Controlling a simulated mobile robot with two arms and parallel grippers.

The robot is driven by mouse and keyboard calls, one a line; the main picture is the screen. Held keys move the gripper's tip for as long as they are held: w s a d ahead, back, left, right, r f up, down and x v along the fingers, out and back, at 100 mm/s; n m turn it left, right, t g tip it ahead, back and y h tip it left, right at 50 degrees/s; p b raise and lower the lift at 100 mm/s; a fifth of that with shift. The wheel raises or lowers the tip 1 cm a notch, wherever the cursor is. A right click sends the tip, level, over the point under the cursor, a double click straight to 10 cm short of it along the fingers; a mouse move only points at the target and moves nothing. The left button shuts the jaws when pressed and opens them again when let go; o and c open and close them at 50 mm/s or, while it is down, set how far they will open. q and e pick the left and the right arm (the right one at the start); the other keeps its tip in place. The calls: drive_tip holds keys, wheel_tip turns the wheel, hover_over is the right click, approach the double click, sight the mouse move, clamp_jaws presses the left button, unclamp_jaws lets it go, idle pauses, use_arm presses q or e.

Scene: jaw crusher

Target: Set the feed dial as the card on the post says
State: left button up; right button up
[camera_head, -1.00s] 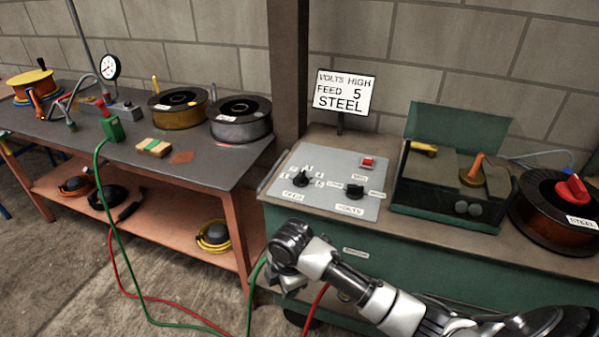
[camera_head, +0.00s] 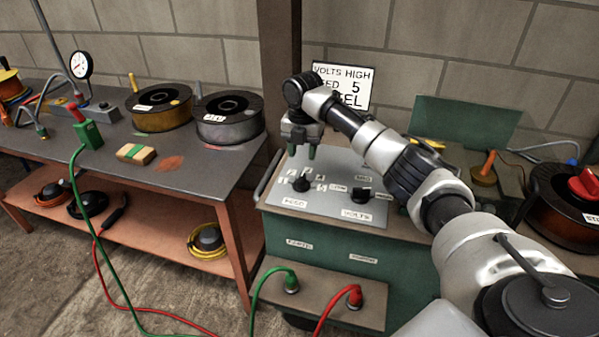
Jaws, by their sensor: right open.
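The feed dial (camera_head: 301,184) is a black knob on the grey panel (camera_head: 328,207) of the green machine, ringed by small number labels too small to read; its FEED label sits below it. The card (camera_head: 355,90) on the post reads VOLTS HIGH, FEED 5, STEEL, and is partly hidden by my right arm. My right gripper (camera_head: 302,153) points down above and slightly behind the feed dial in the picture. Its two green-tipped fingers are apart, empty, and not touching the knob. My left gripper is not in view.
The black volts knob (camera_head: 361,196) is right of the feed dial. My arm crosses in front of the panel's right part and the open green lid (camera_head: 465,122). Green (camera_head: 290,284) and red (camera_head: 354,297) cable plugs stand on the lower ledge. A spool table (camera_head: 190,172) is on the left.

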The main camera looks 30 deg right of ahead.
sight(303, 174)
wheel_tip(303, 174, down, 7)
drive_tip(key=shift+r, duration=0.2)
drive_tip(key=shift+s+f, duration=0.1)
drive_tip(key=shift+f, duration=0.75)
drive_tip(key=c, duration=0.7)
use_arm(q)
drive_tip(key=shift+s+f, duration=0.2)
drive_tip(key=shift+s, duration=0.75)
use_arm(e)
clamp_jaws()
